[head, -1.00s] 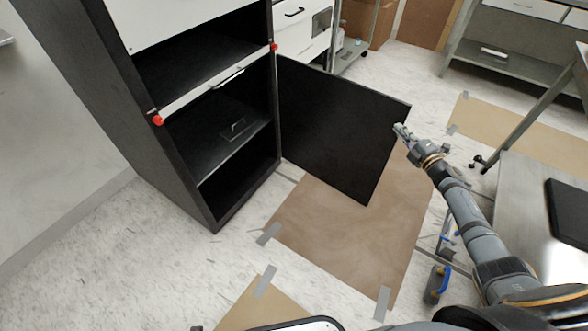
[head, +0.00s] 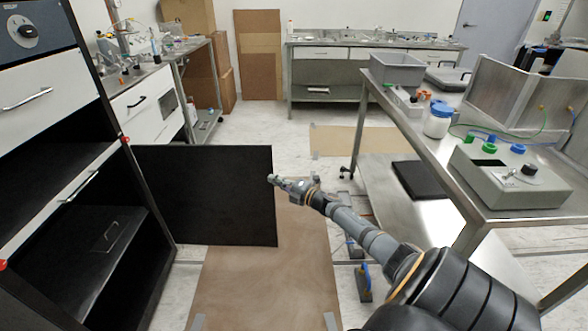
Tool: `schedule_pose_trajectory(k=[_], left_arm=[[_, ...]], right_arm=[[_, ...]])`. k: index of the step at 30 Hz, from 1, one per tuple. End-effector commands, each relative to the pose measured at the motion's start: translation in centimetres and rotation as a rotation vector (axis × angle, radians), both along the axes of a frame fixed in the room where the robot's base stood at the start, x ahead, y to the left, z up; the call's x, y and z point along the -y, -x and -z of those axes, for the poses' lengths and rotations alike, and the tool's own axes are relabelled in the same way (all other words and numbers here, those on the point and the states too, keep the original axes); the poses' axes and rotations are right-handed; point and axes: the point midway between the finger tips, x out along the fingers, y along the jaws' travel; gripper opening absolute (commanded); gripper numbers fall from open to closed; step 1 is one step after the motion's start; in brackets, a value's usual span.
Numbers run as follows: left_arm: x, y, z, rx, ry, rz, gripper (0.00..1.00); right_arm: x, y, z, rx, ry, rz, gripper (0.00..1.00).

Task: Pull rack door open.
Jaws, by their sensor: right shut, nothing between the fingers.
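The black rack door (head: 205,195) stands swung wide open, out to the right from the rack's right side. The black rack (head: 150,190) is at the left, with its lower compartment (head: 85,255) exposed. A small handle-like piece (head: 108,236) shows inside that compartment. My right gripper (head: 272,180) is shut and empty, at the free right edge of the door. I cannot tell whether it touches the door. My left gripper is not in view.
A steel table (head: 440,160) with a grey control box (head: 510,175), bins and bottles stands at the right. Brown paper (head: 265,270) is taped to the floor below my right arm. A drawer cabinet (head: 145,105) stands beyond the rack. Open floor lies behind the door.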

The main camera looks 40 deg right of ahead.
Motion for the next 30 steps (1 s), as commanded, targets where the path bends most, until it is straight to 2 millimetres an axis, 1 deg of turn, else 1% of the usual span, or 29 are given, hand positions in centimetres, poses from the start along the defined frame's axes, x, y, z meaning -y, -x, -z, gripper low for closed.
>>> schedule_pose_trajectory(k=[1,4,7,10,15,26,28,29,30], left_arm=[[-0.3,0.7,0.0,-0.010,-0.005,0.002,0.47],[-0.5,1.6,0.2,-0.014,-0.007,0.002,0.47],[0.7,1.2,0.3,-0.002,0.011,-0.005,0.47],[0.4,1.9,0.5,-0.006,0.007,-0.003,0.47],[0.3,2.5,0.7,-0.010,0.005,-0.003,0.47],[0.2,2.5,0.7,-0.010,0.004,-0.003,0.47],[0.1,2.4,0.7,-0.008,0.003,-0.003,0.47],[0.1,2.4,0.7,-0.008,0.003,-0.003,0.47],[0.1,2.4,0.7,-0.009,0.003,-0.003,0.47]], right_arm=[[0.7,1.1,-0.1,-0.005,0.006,-0.002,0.00],[1.8,3.1,-0.1,-0.006,0.003,-0.001,0.00],[2.8,4.8,-0.2,-0.004,0.003,-0.001,0.00],[3.5,6.0,-0.2,-0.002,0.001,-0.001,0.00],[4.0,6.9,-0.2,0.002,0.000,-0.001,0.00],[4.0,6.9,0.0,-0.001,-0.003,0.001,0.00],[4.1,7.1,1.2,-0.024,-0.029,0.024,0.00],[4.1,7.4,2.2,-0.045,-0.054,0.044,0.00],[4.1,7.8,4.2,-0.085,-0.100,0.082,0.00]])
